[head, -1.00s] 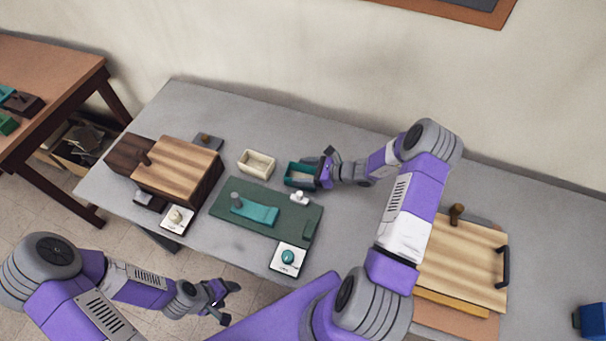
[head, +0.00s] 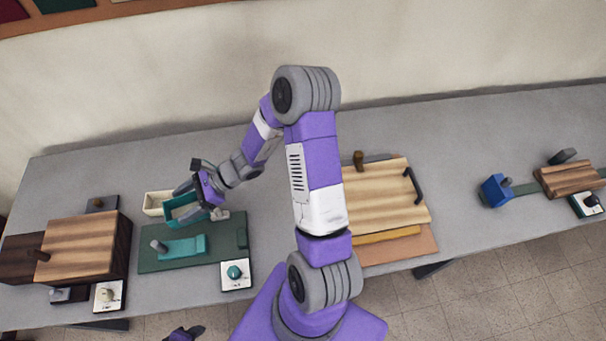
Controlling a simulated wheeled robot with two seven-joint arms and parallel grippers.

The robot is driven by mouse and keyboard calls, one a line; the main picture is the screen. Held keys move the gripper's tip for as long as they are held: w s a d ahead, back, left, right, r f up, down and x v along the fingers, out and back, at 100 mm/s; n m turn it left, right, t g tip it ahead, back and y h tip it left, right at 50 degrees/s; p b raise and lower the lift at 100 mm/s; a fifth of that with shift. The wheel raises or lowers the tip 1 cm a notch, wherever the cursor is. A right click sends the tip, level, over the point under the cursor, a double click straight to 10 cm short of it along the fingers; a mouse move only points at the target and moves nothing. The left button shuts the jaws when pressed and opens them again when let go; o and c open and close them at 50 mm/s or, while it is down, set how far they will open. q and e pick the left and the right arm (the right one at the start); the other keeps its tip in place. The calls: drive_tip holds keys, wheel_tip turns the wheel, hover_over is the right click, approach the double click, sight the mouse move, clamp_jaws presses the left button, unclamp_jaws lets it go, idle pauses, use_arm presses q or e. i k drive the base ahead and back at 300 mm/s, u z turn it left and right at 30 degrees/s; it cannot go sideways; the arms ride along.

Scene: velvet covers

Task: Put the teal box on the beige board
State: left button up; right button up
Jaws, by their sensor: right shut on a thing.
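The teal box (head: 180,217) is a small open-topped box at the left of the head view. My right gripper (head: 197,201) is shut on its right side, and the fingers hide part of the rim. The box overlaps the cream box in the picture and seems raised a little off the table. A salmon-tan board (head: 405,248) lies at the right under a striped wooden piece; I cannot tell whether it is the beige board. My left gripper (head: 187,332) shows only in part at the bottom edge, and its opening cannot be made out.
A cream box (head: 155,204) stands just left of the teal box. A green board (head: 225,242) with a teal piece lies in front. The striped wooden piece (head: 385,195) has a knob and black handle. A blue block (head: 493,192) stands far right. Grey table (head: 455,150) is bare between.

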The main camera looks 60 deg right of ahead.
sight(369, 195)
drive_tip(key=z, duration=0.55)
drive_tip(key=k, duration=1.25)
drive_tip(key=z, duration=0.45)
drive_tip(key=i, duration=0.65)
drive_tip(key=z, duration=0.15)
